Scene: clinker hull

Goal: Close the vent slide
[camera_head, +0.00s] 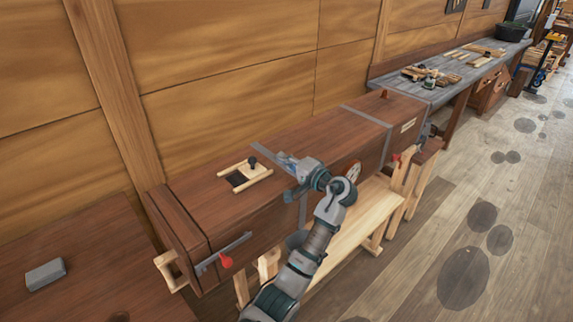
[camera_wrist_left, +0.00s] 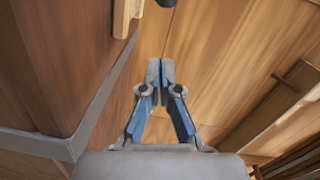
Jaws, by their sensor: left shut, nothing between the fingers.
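The vent slide (camera_head: 258,170) is a light wood panel with a black knob (camera_head: 252,161), set between two pale rails on top of a long brown wooden chest. A dark opening (camera_head: 236,179) shows at its left end, so the vent is partly open. My left gripper (camera_head: 283,158) is just right of the slide, shut and empty, apart from the knob. In the left wrist view its blue fingers (camera_wrist_left: 160,70) meet at the tips. A rail end (camera_wrist_left: 126,16) and a bit of the dark knob (camera_wrist_left: 166,2) show at that view's top edge. My right gripper is not in view.
The chest (camera_head: 210,205) has grey metal straps and a red-knobbed bar (camera_head: 225,261) on its front. A wooden bench (camera_head: 345,225) stands before it. A grey block (camera_head: 46,273) lies on the surface at left. A cluttered worktable (camera_head: 450,75) stands behind right; floor at right is open.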

